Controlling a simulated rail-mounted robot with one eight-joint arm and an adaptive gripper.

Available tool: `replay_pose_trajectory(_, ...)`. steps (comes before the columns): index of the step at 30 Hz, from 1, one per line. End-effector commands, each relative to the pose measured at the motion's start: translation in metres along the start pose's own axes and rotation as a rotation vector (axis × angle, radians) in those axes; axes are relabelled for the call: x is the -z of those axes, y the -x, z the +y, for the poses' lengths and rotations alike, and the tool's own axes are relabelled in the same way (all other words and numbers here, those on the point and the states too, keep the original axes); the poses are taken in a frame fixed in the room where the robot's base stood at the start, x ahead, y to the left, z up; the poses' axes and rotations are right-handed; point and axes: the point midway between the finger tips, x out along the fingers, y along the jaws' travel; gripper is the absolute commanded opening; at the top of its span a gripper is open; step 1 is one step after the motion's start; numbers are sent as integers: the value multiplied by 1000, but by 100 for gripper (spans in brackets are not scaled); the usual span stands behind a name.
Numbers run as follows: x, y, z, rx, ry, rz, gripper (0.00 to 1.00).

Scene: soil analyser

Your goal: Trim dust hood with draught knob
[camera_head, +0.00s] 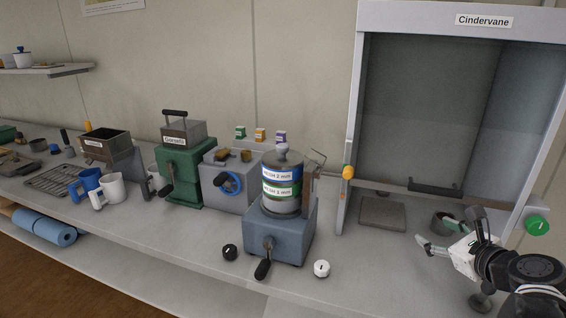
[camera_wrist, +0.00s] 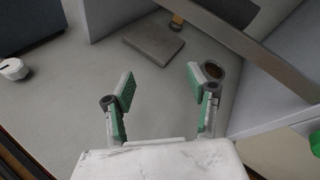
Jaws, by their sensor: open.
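The dust hood (camera_head: 361,110), labelled Cindervane, stands at the right of the head view with its front sash raised above the bench. A round green knob (camera_head: 537,225) with a white mark is on its right post; part of it also shows at the right edge of the wrist view (camera_wrist: 315,142). An orange-yellow knob (camera_head: 348,172) is on the left post. I cannot tell from the labels which is the draught knob. My gripper (camera_head: 447,232) is open and empty, low at the hood's front opening, left of and apart from the green knob. It also shows in the wrist view (camera_wrist: 160,84).
A grey plate (camera_head: 382,215) lies inside the hood, with a small dark cup (camera_head: 438,224) close by my fingers. A blue-grey sieve machine (camera_head: 283,235) stands left of the hood. A white knob (camera_head: 321,268) and black knob (camera_head: 230,252) are at the bench front.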

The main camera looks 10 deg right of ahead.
Motion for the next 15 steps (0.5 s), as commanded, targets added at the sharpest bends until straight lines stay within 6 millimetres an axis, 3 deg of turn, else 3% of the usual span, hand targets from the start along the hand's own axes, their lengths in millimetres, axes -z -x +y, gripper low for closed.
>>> replay_pose_trajectory(6, 34, 43, -55, 158, -317, -77, 53)
replay_pose_trajectory(15, 75, 120, -111, 365, -649, -233, 53)
